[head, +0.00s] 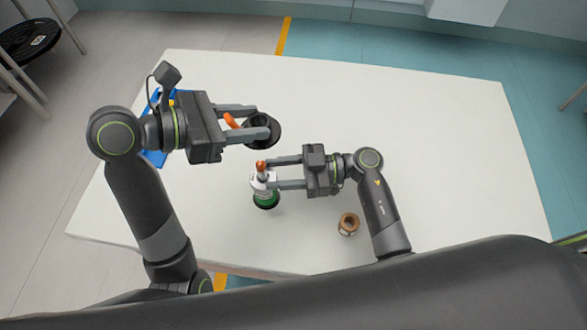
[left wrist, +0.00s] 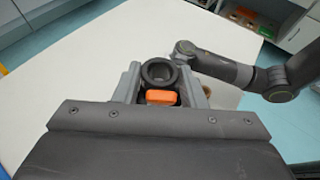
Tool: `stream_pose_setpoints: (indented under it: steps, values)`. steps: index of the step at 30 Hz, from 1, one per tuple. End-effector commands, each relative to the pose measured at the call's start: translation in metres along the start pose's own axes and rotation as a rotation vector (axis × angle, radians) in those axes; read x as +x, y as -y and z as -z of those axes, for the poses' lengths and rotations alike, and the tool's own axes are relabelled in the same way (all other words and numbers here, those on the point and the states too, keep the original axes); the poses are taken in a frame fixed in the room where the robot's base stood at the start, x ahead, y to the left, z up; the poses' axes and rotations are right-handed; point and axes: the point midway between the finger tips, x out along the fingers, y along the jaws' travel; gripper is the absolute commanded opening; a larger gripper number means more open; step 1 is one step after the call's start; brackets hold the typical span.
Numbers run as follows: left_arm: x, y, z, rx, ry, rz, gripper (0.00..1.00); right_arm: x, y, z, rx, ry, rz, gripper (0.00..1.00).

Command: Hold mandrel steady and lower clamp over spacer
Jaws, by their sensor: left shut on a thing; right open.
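A black ring-shaped clamp (head: 264,132) with an orange lever (head: 231,120) is between the fingers of my left gripper (head: 262,126), which is shut on it. In the left wrist view the clamp's round opening (left wrist: 159,72) faces the camera, with the orange part (left wrist: 161,97) in front. The mandrel (head: 262,166) stands below and apart from the clamp, with an orange tip, a pale section and a green part (head: 266,200) over a dark base. I cannot tell which section is the spacer. My right gripper (head: 268,173) is open, its fingers reaching to the mandrel's upper part.
A small brown spool-like piece (head: 348,224) sits on the white table (head: 410,120) near my right arm. A blue item (head: 155,157) lies partly hidden under my left arm. The table's right side is clear. A black reel (head: 28,38) is on a rack at far left.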

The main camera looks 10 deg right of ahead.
Motion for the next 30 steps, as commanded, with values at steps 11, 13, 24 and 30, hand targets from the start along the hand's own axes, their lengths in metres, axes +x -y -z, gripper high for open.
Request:
stream_pose_setpoints:
  steps: [11, 13, 24, 30]
  values:
    - [0.0, 0.0, 0.0, 0.001, 0.001, 0.0, 0.1, 0.035, 0.0, 0.001, -0.001, -0.002, 0.0, 0.41]
    - [0.0, 0.0, 0.0, 0.001, 0.001, 0.0, 0.1, 0.036, 0.0, 0.0, -0.001, -0.001, 0.0, 0.41]
    - [0.0, 0.0, -0.001, 0.001, 0.001, 0.0, 0.1, 0.036, 0.0, 0.0, -0.001, -0.001, 0.0, 0.16]
    - [0.0, 0.0, 0.0, 0.001, 0.001, 0.0, 0.1, 0.035, 0.0, 0.0, -0.001, -0.001, 0.0, 0.0]
